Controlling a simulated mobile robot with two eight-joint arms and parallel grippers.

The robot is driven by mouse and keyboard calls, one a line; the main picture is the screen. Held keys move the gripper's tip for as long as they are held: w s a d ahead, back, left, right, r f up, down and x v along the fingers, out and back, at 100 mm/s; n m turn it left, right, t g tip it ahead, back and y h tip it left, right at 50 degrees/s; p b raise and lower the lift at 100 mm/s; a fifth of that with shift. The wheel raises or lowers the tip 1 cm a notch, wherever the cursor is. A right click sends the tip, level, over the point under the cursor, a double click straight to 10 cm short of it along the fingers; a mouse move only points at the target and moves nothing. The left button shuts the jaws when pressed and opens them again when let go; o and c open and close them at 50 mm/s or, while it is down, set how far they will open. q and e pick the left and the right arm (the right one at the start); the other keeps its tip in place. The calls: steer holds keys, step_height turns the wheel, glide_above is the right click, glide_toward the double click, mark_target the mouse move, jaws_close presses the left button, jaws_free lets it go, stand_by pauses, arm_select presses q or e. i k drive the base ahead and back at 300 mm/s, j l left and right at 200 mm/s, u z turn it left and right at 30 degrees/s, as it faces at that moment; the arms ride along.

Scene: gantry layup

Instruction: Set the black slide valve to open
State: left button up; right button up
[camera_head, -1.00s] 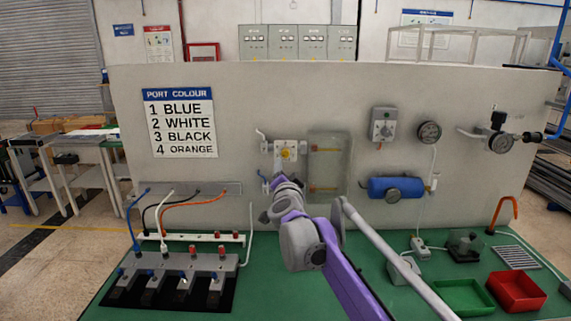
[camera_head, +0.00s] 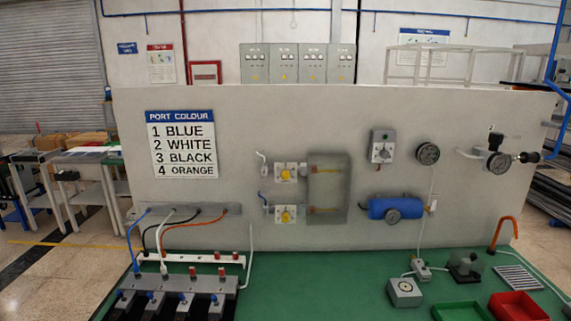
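A sign (camera_head: 181,144) on the upright panel lists port colours, with black as number 3. A black hose (camera_head: 158,226) runs from a grey port strip (camera_head: 187,215) on the panel down to the bench at the left. There a white bar (camera_head: 180,258) with red knobs stands behind a grey block (camera_head: 172,283) with several blue- and red-topped parts on black bases. I cannot tell which part is the black slide valve, or its setting. The lower ends of the black bases are cut off by the frame. Neither of my grippers is in view.
Two yellow-knobbed units (camera_head: 286,172) are beside a translucent cover (camera_head: 328,188) on the panel. Red (camera_head: 517,306) and green (camera_head: 460,311) trays lie front right. The bench middle (camera_head: 310,285) is clear.

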mark_target(534, 157)
steer(key=z, duration=1.5)
